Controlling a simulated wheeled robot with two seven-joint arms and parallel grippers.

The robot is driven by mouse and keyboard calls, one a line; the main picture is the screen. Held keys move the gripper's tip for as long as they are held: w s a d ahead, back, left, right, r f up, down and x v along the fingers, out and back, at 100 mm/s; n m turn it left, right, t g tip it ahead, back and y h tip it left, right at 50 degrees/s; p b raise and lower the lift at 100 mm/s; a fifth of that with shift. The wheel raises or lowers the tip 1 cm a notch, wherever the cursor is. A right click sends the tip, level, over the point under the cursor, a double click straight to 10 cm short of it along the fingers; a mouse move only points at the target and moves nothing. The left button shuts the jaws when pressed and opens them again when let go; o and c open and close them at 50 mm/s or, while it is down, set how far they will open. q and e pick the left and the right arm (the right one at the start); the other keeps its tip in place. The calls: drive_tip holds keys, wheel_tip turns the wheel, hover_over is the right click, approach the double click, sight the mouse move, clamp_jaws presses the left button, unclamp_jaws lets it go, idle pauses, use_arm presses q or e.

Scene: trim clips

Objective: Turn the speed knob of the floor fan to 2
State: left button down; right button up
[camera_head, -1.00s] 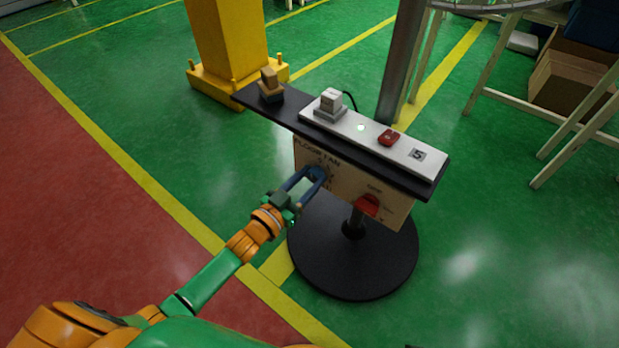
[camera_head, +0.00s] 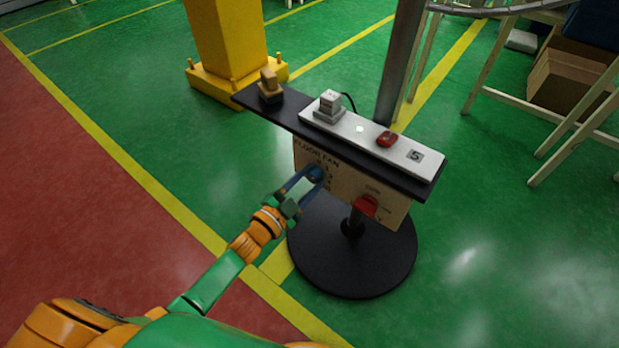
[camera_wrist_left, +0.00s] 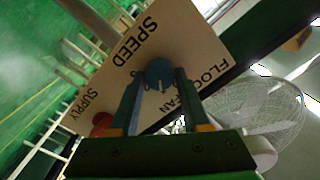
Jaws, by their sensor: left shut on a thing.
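The floor fan's control panel (camera_head: 345,188) is a tan plate under a dark shelf. The round blue speed knob (camera_head: 315,174) is on its left part, and it also shows in the left wrist view (camera_wrist_left: 160,73) beside the word SPEED. My left gripper (camera_head: 311,182) is shut on the knob, its two blue fingers on either side of it in the wrist view (camera_wrist_left: 160,82). The knob's pointer and most scale numbers are hidden or too small to read. A red supply knob (camera_head: 367,205) is on the panel's right. My right gripper is not in view.
The dark shelf (camera_head: 284,119) above the panel carries a white power strip (camera_head: 349,130) with a plug (camera_head: 330,102) and a red switch (camera_head: 387,139). A round black base (camera_head: 350,265) stands below. Green floor is free at the right.

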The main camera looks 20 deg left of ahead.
use_arm(q)
drive_tip(key=m, duration=0.4)
drive_tip(key=shift+f, duration=0.1)
drive_tip(key=shift+m, duration=0.9)
drive_tip(key=shift+m+b, duration=0.3)
drive_tip(key=shift+m, duration=0.5)
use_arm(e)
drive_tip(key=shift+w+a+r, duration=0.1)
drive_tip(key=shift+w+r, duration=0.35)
use_arm(q)
drive_tip(key=shift+m, duration=0.3)
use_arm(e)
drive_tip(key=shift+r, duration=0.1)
use_arm(q)
drive_tip(key=shift+c, duration=1.9)
unclamp_jaws()
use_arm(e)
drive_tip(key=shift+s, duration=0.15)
